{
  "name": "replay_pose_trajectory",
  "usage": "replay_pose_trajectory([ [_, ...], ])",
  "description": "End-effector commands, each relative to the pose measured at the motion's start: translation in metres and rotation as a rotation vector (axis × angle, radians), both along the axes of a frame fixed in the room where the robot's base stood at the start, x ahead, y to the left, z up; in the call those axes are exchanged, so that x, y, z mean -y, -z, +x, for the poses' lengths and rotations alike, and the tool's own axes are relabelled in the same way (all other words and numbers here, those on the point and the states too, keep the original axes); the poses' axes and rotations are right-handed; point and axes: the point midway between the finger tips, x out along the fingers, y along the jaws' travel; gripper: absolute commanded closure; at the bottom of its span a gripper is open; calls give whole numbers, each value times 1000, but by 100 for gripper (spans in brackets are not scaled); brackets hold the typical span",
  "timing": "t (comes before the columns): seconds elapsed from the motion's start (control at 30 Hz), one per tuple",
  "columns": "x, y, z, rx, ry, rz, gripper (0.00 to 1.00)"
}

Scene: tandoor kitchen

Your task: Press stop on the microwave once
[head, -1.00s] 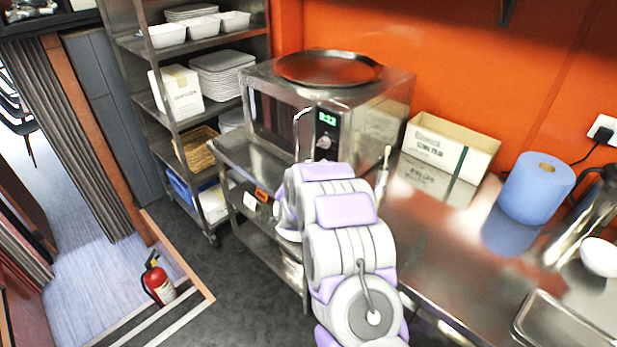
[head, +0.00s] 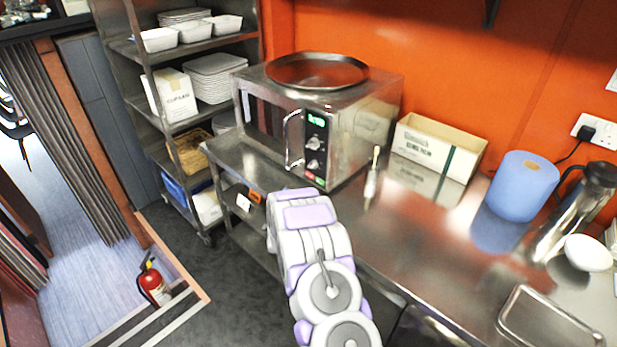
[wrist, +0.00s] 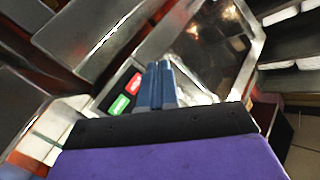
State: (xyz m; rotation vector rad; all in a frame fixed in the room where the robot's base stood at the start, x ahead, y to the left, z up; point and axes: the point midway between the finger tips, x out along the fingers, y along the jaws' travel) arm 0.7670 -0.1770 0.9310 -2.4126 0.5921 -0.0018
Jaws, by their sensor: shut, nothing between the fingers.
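The steel microwave (head: 362,125) stands on the steel counter, with a dark front panel (head: 315,148) holding a lit green display and knobs. At the panel's foot is a small red and green pair of buttons. In the wrist view the red button (wrist: 133,83) sits beside the green button (wrist: 120,105); their lettering is too small to read. My gripper (wrist: 160,66) is shut and empty, its blue-grey fingertips just right of the red button in that picture. I cannot tell whether they touch the panel. In the head view my arm is below the panel and the fingers are not discernible.
A round tray (head: 318,70) lies on the microwave. A curved door handle (head: 290,138) stands out left of the panel. A carton (head: 437,150) and a blue paper roll (head: 523,187) stand to the right. A shelf rack (head: 150,95) is at left.

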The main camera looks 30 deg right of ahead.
Motion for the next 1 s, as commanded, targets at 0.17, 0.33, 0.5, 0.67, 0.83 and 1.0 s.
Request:
replay_pose_trajectory([
  [0.17,11,0,4,3,2,-2,100],
  [0.33,32,1,10,0,3,-1,100],
  [0.5,52,1,19,1,2,-1,100],
  [0.67,69,1,25,1,2,1,100],
  [0.83,79,1,28,-1,0,1,100],
  [1.0,82,0,30,0,0,0,100],
])
